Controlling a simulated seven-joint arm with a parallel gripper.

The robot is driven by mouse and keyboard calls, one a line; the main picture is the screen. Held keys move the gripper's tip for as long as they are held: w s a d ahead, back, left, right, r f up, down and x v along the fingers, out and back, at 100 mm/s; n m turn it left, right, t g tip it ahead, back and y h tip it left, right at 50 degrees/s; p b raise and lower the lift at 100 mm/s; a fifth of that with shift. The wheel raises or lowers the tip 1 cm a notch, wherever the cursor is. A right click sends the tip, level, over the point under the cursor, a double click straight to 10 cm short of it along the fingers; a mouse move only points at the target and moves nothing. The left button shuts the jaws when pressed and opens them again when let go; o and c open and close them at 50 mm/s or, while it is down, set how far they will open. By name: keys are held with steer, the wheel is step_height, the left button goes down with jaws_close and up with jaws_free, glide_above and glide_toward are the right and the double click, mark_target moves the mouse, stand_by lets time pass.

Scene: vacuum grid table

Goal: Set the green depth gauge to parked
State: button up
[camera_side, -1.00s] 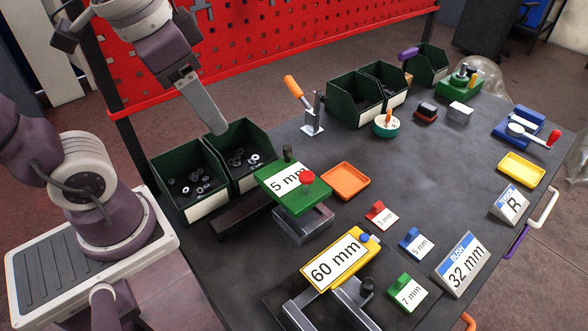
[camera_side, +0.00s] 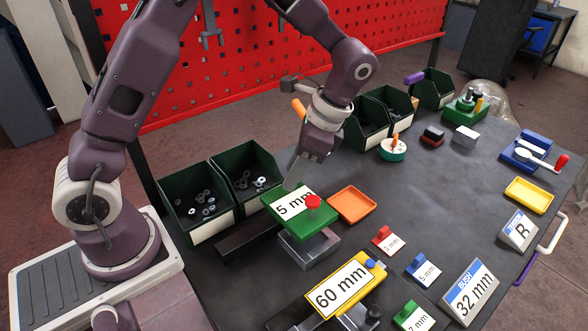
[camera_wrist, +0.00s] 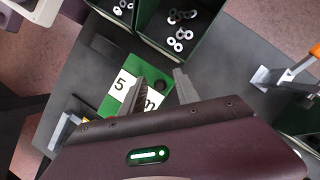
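The green depth gauge (camera_side: 281,214) is a green plate with a white "5 mm" label and a red knob (camera_side: 313,202). It sits on a grey metal block beside a dark rail (camera_side: 246,238). It also shows in the wrist view (camera_wrist: 113,107), partly hidden by my fingers and wrist. My gripper (camera_side: 292,176) is low over the far edge of the green plate, pointing down. In the wrist view my two fingers (camera_wrist: 160,76) stand apart, with the left one over the plate. The black knob at the plate's far side is largely hidden. I cannot tell whether a finger touches it.
Two green bins of washers (camera_side: 246,172) stand just behind the gauge. An orange tray (camera_side: 356,204) lies close on its right. A yellow "60 mm" gauge (camera_side: 347,285) is in front. An orange-handled clamp (camera_wrist: 285,75) stands to the right in the wrist view.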

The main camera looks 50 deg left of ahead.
steer(key=shift+f, duration=0.15)
steer(key=shift+c, duration=0.2)
jaws_close()
steer(key=shift+s, duration=0.1)
stand_by(1.1)
